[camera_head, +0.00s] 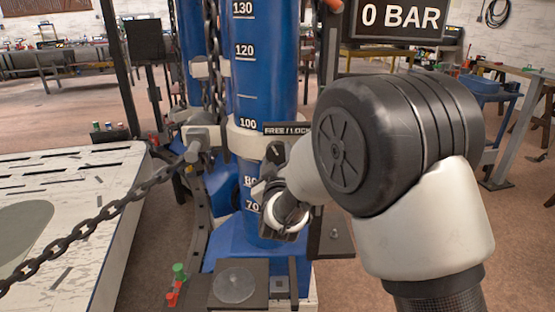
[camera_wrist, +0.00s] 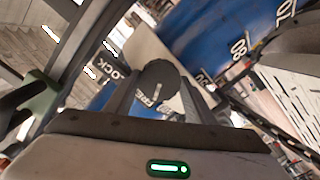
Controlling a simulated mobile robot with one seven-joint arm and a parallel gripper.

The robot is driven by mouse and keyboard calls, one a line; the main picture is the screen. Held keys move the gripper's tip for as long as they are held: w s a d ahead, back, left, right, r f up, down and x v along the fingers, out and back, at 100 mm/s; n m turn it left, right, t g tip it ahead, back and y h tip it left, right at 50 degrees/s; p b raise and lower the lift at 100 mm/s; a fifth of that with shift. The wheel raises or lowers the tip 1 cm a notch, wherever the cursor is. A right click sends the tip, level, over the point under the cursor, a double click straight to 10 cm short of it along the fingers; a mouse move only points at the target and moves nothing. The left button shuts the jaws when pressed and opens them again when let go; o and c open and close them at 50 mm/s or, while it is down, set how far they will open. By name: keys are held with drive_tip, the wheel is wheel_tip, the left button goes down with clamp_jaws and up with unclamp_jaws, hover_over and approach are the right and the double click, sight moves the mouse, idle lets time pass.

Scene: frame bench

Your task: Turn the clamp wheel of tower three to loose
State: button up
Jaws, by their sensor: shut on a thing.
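A blue tower (camera_head: 262,60) with a white height scale stands in the middle of the head view, with a light collar (camera_head: 243,140) around it. No tower number shows. A FREE/LOCK plate (camera_head: 287,128) is at the collar. In the wrist view the dark round clamp wheel (camera_wrist: 155,80) carries a short white mark, and the plate lettering shows beside and behind it. My gripper (camera_wrist: 158,92) is shut on the wheel, one finger on each side. In the head view my gripper (camera_head: 270,185) is at the tower below the plate, and my arm and wrist hide much of the wheel.
A 0 BAR display (camera_head: 398,17) hangs at upper right. Red and green pieces (camera_head: 176,283) stand by the tower base.

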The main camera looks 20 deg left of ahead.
drive_tip(key=n+p, duration=0.1)
drive_tip(key=n, duration=0.5)
drive_tip(key=shift+n, duration=0.3)
drive_tip(key=n+p, duration=0.2)
drive_tip(key=n, duration=0.4)
drive_tip(key=shift+r, duration=0.1)
drive_tip(key=n+p, duration=0.2)
drive_tip(key=n, duration=0.2)
drive_tip(key=n+p, duration=0.2)
drive_tip(key=n, duration=0.1)
drive_tip(key=shift+n, duration=0.3)
drive_tip(key=n+p, duration=0.2)
drive_tip(key=n, duration=0.4)
drive_tip(key=o, duration=1)
drive_tip(key=shift+o, duration=0.2)
